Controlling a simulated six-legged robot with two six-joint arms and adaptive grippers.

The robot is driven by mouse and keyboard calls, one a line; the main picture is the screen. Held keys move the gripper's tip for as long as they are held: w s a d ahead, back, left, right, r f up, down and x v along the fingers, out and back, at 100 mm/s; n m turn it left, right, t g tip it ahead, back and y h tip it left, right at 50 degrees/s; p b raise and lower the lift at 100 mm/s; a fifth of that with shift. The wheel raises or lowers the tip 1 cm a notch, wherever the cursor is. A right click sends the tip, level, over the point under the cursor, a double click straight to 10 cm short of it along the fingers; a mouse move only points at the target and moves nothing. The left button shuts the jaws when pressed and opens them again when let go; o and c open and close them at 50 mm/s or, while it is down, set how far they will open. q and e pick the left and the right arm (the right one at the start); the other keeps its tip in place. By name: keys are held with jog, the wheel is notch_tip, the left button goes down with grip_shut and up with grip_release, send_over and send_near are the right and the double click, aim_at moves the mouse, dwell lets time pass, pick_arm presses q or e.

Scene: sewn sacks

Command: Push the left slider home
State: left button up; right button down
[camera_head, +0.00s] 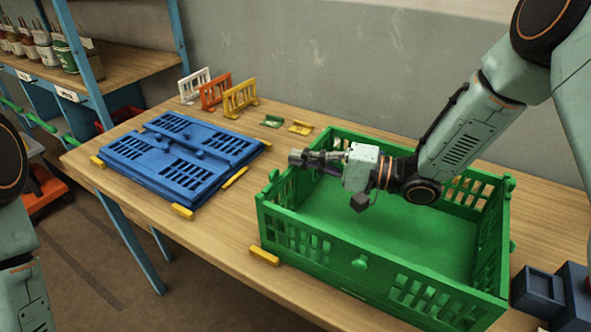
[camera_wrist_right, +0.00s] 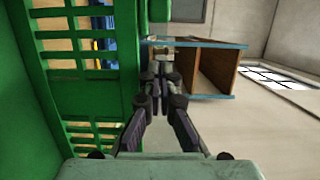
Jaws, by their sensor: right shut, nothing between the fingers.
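The green crate (camera_head: 385,284) stands upright on the bench with its slotted walls raised. A green knob (camera_head: 274,175) sticks up at its left corner. Another green knob (camera_head: 360,263) is on its front wall. I cannot tell which part is the left slider. My right gripper (camera_head: 297,158) is shut and empty, by the crate's left end near the back wall. In the right wrist view, the gripper (camera_wrist_right: 165,62) is shut beside a green slotted wall (camera_wrist_right: 85,85). Whether it touches the crate is unclear. My left gripper is out of view.
A folded blue crate (camera_head: 185,155) lies on the bench (camera_head: 150,205) to the left, with yellow blocks around it. White, orange and yellow slotted panels (camera_head: 215,92) stand behind. Small green and yellow pieces lie near the wall. A dark blue object (camera_head: 540,290) is at the right front.

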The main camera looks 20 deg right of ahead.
aim_at(279, 173)
jog(key=shift+s+a, duration=1.2)
jog(key=shift+s, duration=0.15)
jog(key=shift+s+a+r+p, duration=0.1)
jog(key=shift+s+a+p, duration=0.5)
jog(key=shift+s+a, duration=0.2)
jog(key=shift+w, duration=0.15)
